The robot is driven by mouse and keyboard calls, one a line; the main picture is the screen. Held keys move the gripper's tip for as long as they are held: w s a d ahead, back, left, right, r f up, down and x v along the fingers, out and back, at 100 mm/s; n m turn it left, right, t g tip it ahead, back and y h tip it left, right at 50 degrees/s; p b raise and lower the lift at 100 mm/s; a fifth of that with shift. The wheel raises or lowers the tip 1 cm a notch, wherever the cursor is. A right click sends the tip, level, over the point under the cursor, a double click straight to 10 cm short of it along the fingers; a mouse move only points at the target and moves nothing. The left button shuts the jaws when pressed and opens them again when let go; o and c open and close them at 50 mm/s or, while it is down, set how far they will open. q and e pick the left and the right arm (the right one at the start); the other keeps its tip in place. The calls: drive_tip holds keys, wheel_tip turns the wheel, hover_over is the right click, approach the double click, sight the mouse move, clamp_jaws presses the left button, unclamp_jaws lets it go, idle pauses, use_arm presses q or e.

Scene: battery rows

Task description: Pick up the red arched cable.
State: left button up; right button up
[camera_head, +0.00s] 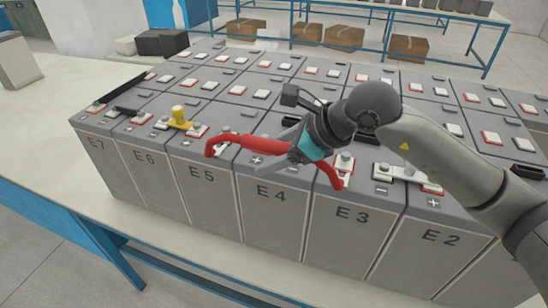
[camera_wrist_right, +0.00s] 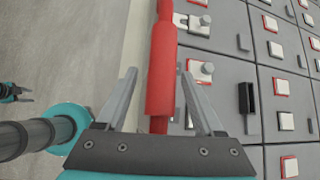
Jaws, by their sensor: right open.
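The red arched cable (camera_head: 240,142) lies along the front of the battery rows, its left end over E5 and its right end near E3. My right gripper (camera_head: 268,154) reaches in from the right and hides the middle of the cable. In the right wrist view the open right gripper (camera_wrist_right: 159,76) has one finger on each side of the cable (camera_wrist_right: 162,70). A gap shows between the fingers and the cable, and I cannot tell whether either touches it. I cannot make out my left gripper.
A yellow-topped piece (camera_head: 179,115) sits on a connector left of the cable. A metal link (camera_head: 400,173) lies to the right, on E3 and E2. A black bar (camera_head: 122,90) lies at the left. Brown boxes (camera_head: 345,37) stand under a blue-framed table behind.

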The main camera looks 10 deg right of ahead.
clamp_jaws()
idle(0.4)
drive_tip(key=shift+r, duration=0.15)
idle(0.7)
